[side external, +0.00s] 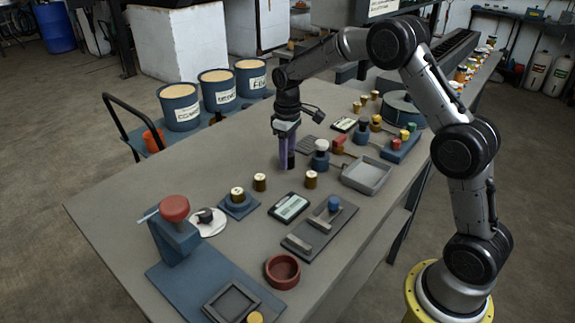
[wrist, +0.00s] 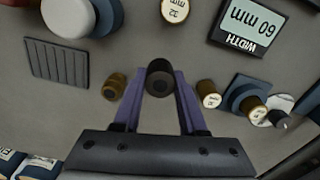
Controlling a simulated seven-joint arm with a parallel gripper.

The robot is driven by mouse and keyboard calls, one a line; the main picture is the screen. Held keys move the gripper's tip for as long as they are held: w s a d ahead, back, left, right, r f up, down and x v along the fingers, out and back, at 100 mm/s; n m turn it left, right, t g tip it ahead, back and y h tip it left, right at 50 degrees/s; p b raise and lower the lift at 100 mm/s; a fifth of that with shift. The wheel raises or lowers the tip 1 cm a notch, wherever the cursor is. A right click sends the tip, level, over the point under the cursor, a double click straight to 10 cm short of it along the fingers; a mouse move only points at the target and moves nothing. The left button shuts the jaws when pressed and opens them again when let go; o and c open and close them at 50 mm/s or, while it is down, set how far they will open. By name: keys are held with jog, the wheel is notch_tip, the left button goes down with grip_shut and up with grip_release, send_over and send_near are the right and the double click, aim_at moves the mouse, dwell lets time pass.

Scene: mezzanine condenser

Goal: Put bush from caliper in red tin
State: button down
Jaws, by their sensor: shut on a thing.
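My gripper (side external: 287,163) points down over the middle of the bench, its purple fingers closed on a dark cylindrical bush (wrist: 160,78). In the wrist view the bush sits between the fingertips (wrist: 158,95), its round end with a dark centre showing. I cannot tell whether it touches the bench. The red tin (side external: 282,271) is an open round dish near the front edge; its visible inside looks empty. A dark plate with two grey bars and a blue knob (side external: 320,228), apparently the caliper, lies behind the tin. A display reading 60 mm width (side external: 289,207) is beside it.
Brass-coloured bushes (side external: 260,181) (side external: 311,179) stand close to my gripper, another on a blue stand (side external: 238,197). A grey tray (side external: 367,175) lies to the right. A blue fixture with a red knob (side external: 174,225) stands at the left.

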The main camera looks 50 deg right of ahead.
jog(key=shift+f, duration=1.55)
jog(key=shift+f, duration=0.15)
jog(key=shift+c, duration=2.3)
grip_release()
